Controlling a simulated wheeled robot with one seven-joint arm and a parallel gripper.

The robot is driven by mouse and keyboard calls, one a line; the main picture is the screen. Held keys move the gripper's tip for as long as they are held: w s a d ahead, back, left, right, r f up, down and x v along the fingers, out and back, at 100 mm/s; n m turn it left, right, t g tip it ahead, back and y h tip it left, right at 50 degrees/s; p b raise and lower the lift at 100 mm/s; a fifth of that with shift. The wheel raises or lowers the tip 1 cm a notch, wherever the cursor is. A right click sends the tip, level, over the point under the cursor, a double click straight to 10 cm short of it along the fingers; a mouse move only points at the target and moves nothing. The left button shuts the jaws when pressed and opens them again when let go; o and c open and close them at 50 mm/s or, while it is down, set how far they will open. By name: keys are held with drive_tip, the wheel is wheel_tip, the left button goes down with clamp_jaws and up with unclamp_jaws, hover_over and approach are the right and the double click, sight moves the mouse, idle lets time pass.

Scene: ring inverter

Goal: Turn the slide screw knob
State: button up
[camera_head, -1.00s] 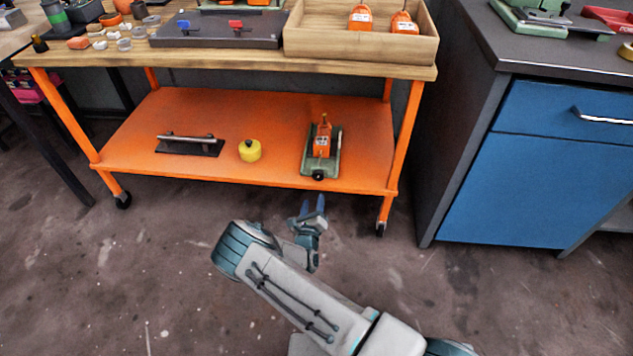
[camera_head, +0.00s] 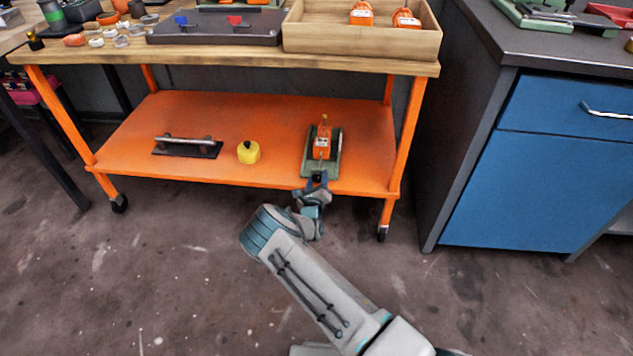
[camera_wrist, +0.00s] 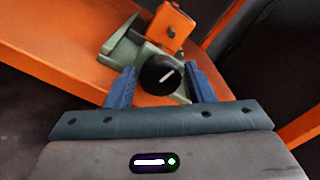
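The slide screw knob (camera_wrist: 160,74) is a round black knob with a white line mark, on the near end of a green slide base (camera_wrist: 122,50). The base also shows in the head view (camera_head: 309,166), on the orange lower shelf. An orange block (camera_wrist: 170,25) stands on the base. My gripper (camera_wrist: 162,84) is open, with one blue finger on each side of the knob in the wrist view. Gaps show between the fingers and the knob; I cannot tell how far the fingertips reach along it. In the head view my gripper (camera_head: 317,182) hides the knob.
The orange lower shelf (camera_head: 270,120) also holds a yellow knob-like piece (camera_head: 248,152) and a dark plate with a metal handle (camera_head: 187,145). The wooden top (camera_head: 240,60) overhangs it. A cart leg (camera_head: 404,140) stands to the right, then a blue cabinet (camera_head: 540,185).

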drive_tip(key=c, duration=0.6)
drive_tip(key=shift+o, duration=0.2)
drive_tip(key=shift+m, duration=0.3)
drive_tip(key=m+p, duration=0.2)
drive_tip(key=shift+r+m, duration=0.15)
drive_tip(key=shift+m, duration=0.15)
drive_tip(key=m+p, duration=0.2)
drive_tip(key=m, duration=0.2)
drive_tip(key=shift+d+m+p, duration=0.1)
drive_tip(key=shift+m+p, duration=0.2)
drive_tip(key=m+p, duration=0.1)
drive_tip(key=m, duration=0.2)
drive_tip(key=shift+m, duration=0.3)
drive_tip(key=shift+d+f+m+p, duration=0.15)
drive_tip(key=shift+m+p, duration=0.5)
drive_tip(key=shift+m, duration=1.25)
drive_tip(key=shift+f, duration=0.1)
